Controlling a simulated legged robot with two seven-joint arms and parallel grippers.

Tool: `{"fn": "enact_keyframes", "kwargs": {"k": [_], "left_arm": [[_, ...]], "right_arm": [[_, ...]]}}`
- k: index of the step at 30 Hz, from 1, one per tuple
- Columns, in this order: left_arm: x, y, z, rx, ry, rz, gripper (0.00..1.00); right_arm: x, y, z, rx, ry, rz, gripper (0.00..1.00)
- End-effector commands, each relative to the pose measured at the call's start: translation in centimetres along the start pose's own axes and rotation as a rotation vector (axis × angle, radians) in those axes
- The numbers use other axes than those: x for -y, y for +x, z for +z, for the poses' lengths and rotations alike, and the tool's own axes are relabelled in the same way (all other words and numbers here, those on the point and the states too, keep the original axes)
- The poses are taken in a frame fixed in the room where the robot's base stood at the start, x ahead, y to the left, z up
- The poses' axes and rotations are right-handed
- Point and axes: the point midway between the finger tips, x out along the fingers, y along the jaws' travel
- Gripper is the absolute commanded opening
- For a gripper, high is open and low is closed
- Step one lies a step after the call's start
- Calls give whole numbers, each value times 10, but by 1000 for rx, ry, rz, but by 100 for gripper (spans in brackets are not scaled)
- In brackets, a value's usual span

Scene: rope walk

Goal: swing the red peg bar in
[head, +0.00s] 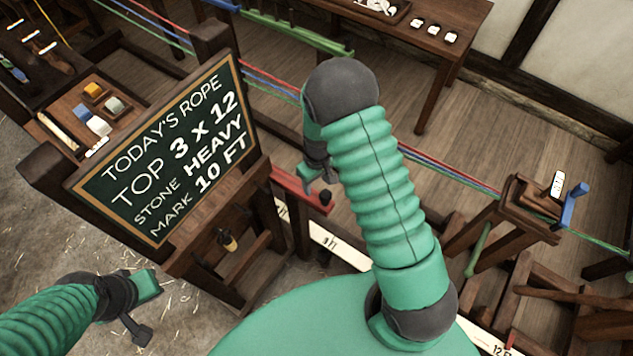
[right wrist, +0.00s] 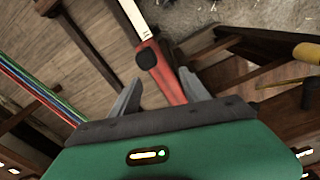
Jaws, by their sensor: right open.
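The red peg bar (head: 290,184) juts out from a dark wooden post just right of the chalkboard in the head view, with a dark round knob at its free end. My right gripper (head: 318,179) is open over the knob end, partly hidden behind my own green arm. In the right wrist view the red peg bar (right wrist: 168,78) runs up between the two spread fingers of my right gripper (right wrist: 157,88), its dark knob (right wrist: 146,56) just past the fingertips. I cannot tell if they touch. My left gripper (head: 146,307) is open and empty at the lower left.
The chalkboard (head: 165,150) stands close left of the bar. Coloured strands (head: 440,168) stretch across behind my right arm. A white marked strip (head: 338,245) runs below the bar. A wooden stand (head: 515,215) with a blue handle (head: 573,203) is at right. Straw-strewn floor lies at lower left.

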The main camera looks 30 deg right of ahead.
Motion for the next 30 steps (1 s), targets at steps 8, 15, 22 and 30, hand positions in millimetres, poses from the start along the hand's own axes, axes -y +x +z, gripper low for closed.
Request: {"fn": "enact_keyframes", "kwargs": {"k": [8,15,22,30], "left_arm": [[0,-22,-5,0,0,0,0],[0,-37,-9,0,0,0,0],[0,-52,-12,0,0,0,0],[0,-69,-16,0,0,0,0]], "right_arm": [[-2,-27,-3,2,1,-1,54],[-2,-48,-3,1,1,-1,54],[-2,-67,-3,2,1,-1,54],[-2,-89,-5,3,0,-2,54]]}}
